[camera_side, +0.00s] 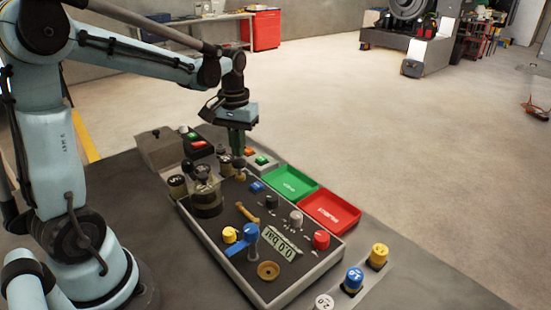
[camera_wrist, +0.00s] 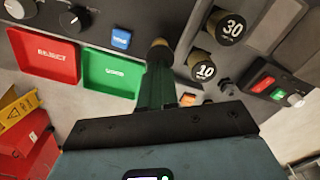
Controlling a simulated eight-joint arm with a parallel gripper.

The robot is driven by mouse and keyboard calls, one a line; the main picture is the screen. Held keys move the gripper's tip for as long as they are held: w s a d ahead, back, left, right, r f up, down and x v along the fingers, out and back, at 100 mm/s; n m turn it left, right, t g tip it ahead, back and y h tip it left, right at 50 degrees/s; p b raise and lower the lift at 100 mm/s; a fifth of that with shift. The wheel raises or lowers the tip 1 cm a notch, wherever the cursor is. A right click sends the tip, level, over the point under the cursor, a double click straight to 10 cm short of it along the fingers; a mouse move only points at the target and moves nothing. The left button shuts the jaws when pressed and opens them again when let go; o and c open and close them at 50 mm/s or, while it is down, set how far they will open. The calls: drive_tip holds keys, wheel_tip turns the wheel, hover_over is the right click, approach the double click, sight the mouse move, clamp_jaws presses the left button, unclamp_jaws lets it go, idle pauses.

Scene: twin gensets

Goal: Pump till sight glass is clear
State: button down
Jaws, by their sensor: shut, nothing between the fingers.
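My gripper (camera_side: 238,153) points down over the far left part of the control panel (camera_side: 221,240). Its green fingers are shut and empty. In the wrist view the shut fingers (camera_wrist: 158,75) end at a small dark knob with a brass-coloured top (camera_wrist: 159,46); I cannot tell if they touch it. A dark glass-like cylinder (camera_side: 206,203) stands on the panel, left of my gripper; it could be the sight glass, and its contents look dark. A blue-topped post with a blue lever (camera_side: 251,236) stands near the panel's front. No part is labelled as the pump.
Green (camera_side: 290,184) and red (camera_side: 331,209) trays line the panel's far side. Caps marked 30 (camera_wrist: 229,27) and 10 (camera_wrist: 204,69) are close to the fingers. A switch box (camera_side: 197,141) stands behind. Yellow (camera_side: 379,256) and blue (camera_side: 354,278) capped weights stand at right.

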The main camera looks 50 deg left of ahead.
sight(239, 161)
drive_tip(key=shift+f, duration=0.1)
idle(0.3)
drive_tip(key=shift+f, duration=1.75)
drive_tip(key=shift+r, duration=1.65)
idle(0.6)
drive_tip(key=shift+f, duration=0.2)
idle(0.3)
drive_tip(key=shift+r, duration=1.6)
idle(0.5)
idle(0.4)
drive_tip(key=shift+d, duration=0.1)
